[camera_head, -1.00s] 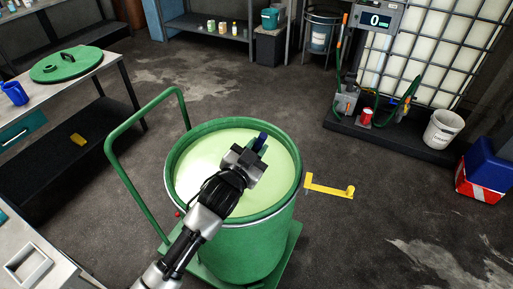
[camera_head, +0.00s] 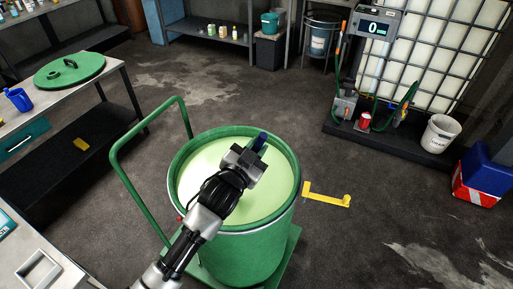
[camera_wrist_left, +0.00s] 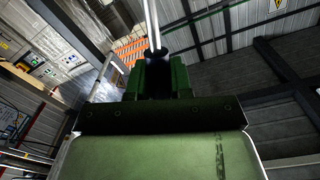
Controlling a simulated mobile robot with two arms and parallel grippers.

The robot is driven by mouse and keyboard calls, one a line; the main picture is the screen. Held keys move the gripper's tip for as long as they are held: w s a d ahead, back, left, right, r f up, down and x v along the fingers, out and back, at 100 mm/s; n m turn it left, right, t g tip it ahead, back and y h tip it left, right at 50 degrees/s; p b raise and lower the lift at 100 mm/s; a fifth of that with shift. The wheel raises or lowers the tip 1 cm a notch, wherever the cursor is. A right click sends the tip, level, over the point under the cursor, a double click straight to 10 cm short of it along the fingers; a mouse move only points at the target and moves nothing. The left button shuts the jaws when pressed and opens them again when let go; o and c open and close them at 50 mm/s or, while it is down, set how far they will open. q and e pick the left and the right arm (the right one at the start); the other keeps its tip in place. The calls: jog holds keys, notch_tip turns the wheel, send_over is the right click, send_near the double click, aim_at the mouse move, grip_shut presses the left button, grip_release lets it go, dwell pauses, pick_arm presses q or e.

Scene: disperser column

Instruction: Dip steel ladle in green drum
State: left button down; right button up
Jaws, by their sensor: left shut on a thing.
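The green drum (camera_head: 245,250) stands open at the centre of the head view, filled near its rim with pale green liquid (camera_head: 205,165). My left gripper (camera_head: 251,156) is over the drum's opening, shut on the steel ladle. The ladle's dark blue handle end (camera_head: 261,141) sticks out past the fingers in the head view. In the left wrist view, its steel shaft (camera_wrist_left: 152,25) runs away from between the fingers (camera_wrist_left: 158,78). The ladle's bowl is hidden, so I cannot tell whether it touches the liquid. My right gripper is not in view.
The drum stands on a green trolley with a tall handle (camera_head: 148,125) at its left. A yellow bracket (camera_head: 327,199) lies on the floor to the right. A bench at left holds a green lid (camera_head: 69,72) and a blue jug (camera_head: 18,99).

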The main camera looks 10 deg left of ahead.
pick_arm(q)
jog(key=shift+r+p, duration=1.55)
jog(key=shift+r, duration=1.65)
jog(key=shift+f, duration=0.1)
